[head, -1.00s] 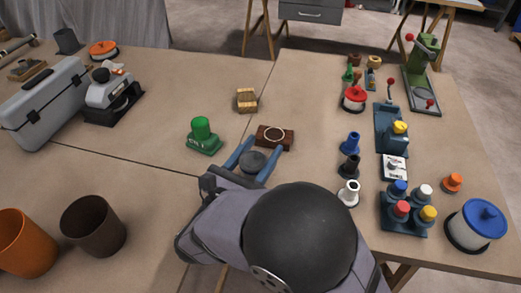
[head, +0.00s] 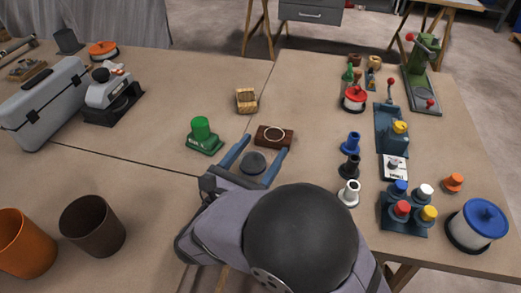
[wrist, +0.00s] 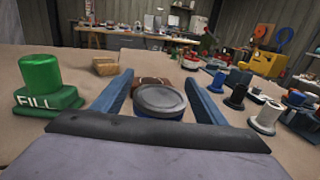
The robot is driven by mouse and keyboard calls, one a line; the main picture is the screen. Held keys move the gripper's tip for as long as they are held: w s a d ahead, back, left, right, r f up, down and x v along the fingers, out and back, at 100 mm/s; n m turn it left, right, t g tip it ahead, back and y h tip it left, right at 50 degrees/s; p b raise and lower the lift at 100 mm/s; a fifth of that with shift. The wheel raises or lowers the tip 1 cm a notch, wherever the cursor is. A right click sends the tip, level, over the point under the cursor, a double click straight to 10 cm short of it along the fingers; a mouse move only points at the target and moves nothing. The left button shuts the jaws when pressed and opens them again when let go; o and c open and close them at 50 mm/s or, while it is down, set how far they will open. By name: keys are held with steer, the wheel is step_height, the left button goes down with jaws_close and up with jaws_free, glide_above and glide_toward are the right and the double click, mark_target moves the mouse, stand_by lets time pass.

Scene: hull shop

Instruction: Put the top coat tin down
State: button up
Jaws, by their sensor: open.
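A small round tin with a dark grey lid (head: 254,162) is between the fingers of my gripper (head: 261,147). It also shows in the wrist view (wrist: 158,100), upright, with a blue-grey body. No label can be read, and its base is hidden, though it appears to stand on the table. My gripper is open, with a gap between the tin and the fingers (wrist: 158,77) on both sides. A brown block with a pale ring on top (head: 273,136) is just beyond the tin.
A green "FILL" piece (head: 203,138) stands left of my gripper, and a wooden block (head: 246,100) lies beyond. Blue, black and white spools (head: 349,193) and a rack of coloured bottles (head: 404,229) are to the right. Two cups (head: 94,228) stand at the front left.

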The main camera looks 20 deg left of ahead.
mark_target(245, 171)
steer(key=b+v, duration=0.2)
steer(key=v, duration=1)
steer(key=shift+r, duration=0.1)
steer(key=shift+a+r, duration=0.1)
steer(key=shift+a, duration=0.05)
